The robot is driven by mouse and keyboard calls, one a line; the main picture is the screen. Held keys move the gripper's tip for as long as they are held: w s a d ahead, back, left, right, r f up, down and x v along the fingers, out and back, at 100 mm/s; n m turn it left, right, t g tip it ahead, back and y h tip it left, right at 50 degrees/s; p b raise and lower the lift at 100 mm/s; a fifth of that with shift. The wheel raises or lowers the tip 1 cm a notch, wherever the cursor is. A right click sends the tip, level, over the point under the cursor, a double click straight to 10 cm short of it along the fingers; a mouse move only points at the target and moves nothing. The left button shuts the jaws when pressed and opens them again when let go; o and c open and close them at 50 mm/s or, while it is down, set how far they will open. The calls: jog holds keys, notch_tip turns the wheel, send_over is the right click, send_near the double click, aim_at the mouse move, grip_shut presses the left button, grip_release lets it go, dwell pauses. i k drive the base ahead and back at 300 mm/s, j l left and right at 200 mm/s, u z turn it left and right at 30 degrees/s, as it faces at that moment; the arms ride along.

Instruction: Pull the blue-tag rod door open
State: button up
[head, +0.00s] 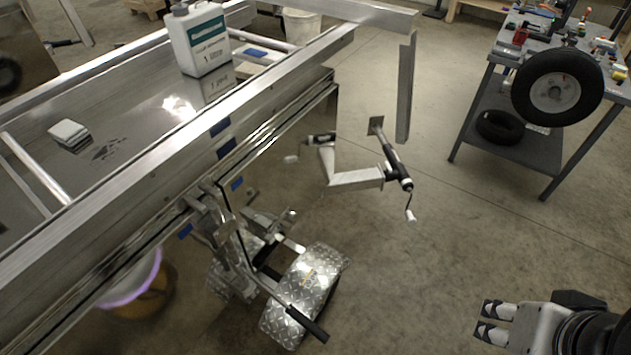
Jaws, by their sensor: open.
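An aluminium trailer (290,92) fills the left half of the head view. Several blue tags sit along its near side, among them one on the upper rail (220,127), one just below (226,152) and one lower down (238,184). A metal lever with a black grip (308,324) slants down from the trailer's side, over a diamond-plate fender. I cannot tell which part is the rod door or whether it stands open. My gripper (488,321) is at the lower right, open and empty, pointing left, well apart from the trailer and the lever.
A diamond-plate fender (306,285) and a crank jack (393,160) stick out from the trailer. A white jug (200,40) stands on its bed. A workbench (545,57) with a wheel (556,87) is at the upper right. Bare floor lies between the gripper and the fender.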

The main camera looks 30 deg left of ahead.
aim_at(168, 294)
jog(key=k+u, duration=0.15)
jog(key=u, duration=1.65)
